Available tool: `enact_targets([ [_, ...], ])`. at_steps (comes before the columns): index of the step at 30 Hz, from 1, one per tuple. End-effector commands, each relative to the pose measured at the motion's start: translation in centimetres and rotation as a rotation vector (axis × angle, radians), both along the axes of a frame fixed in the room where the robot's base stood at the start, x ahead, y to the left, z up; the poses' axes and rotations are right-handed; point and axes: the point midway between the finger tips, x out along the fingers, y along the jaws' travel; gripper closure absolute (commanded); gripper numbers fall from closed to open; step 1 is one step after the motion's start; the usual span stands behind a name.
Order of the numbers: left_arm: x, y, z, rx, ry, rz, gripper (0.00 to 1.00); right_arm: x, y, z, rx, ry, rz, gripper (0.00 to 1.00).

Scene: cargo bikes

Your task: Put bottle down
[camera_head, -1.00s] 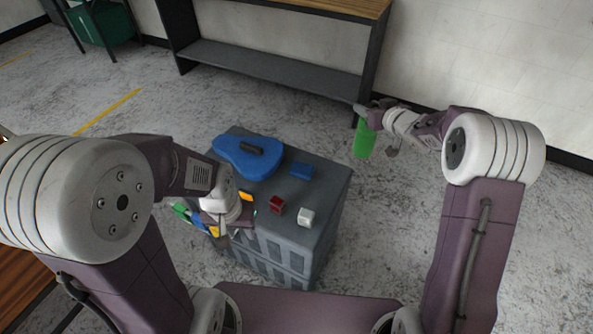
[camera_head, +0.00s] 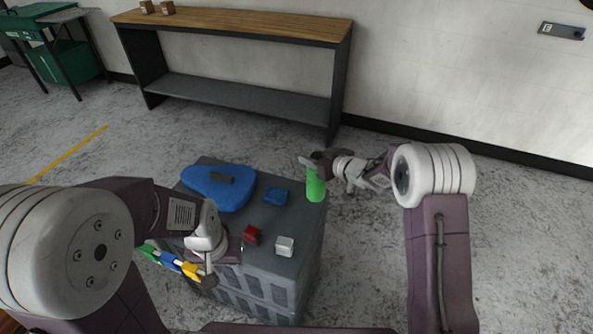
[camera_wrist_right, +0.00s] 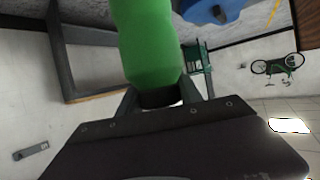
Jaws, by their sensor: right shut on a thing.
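The green bottle (camera_head: 316,187) is upright in the head view, at the far right corner of the grey cart's top (camera_head: 262,213). I cannot tell whether its base touches the cart. My right gripper (camera_head: 314,166) is shut on its upper end. In the right wrist view the bottle (camera_wrist_right: 148,45) sits between the fingers. My left gripper (camera_head: 205,271) hangs over the cart's near left side, beside a row of green, blue and yellow pieces (camera_head: 170,261). Its fingers are too unclear to tell whether it is open or holding something.
On the cart lie a blue saddle-shaped piece (camera_head: 218,188) with a dark bar, a small blue block (camera_head: 276,196), a red block (camera_head: 252,235) and a white block (camera_head: 285,246). A wood-topped shelf (camera_head: 235,28) stands against the wall behind. Floor right of the cart is clear.

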Motion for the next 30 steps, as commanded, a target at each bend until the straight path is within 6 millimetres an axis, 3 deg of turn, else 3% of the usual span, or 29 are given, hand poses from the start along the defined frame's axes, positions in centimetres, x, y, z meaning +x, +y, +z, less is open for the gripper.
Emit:
enact_targets([
  [3, 0.0, 0.0, -0.6, 0.0, 0.0, 0.0, 0.64, 2.0, 1.8, -1.8, 0.0, 0.0, 0.001, 1.0],
  [7, 0.0, 0.0, -0.7, 0.0, 0.0, 0.0, 0.64, 3.2, 2.8, -2.6, 0.0, 0.0, -0.001, 1.0],
  [13, 0.0, 0.0, -0.9, 0.0, 0.0, 0.0, 0.64, 3.4, 2.9, -3.2, 0.0, 0.002, -0.002, 1.0],
  [19, 0.0, 0.0, -2.2, 0.0, 0.0, 0.0, 0.64, 3.3, 2.9, -6.6, 0.001, 0.003, -0.002, 1.0],
  [29, 0.0, 0.0, -2.2, 0.0, 0.0, 0.0, 0.64, 3.3, 2.9, -7.0, 0.0, 0.0, -0.001, 1.0],
  [30, 0.0, 0.0, -2.2, 0.0, 0.0, 0.0, 0.64, 3.3, 2.9, -7.0, 0.0, 0.001, -0.001, 0.55],
])
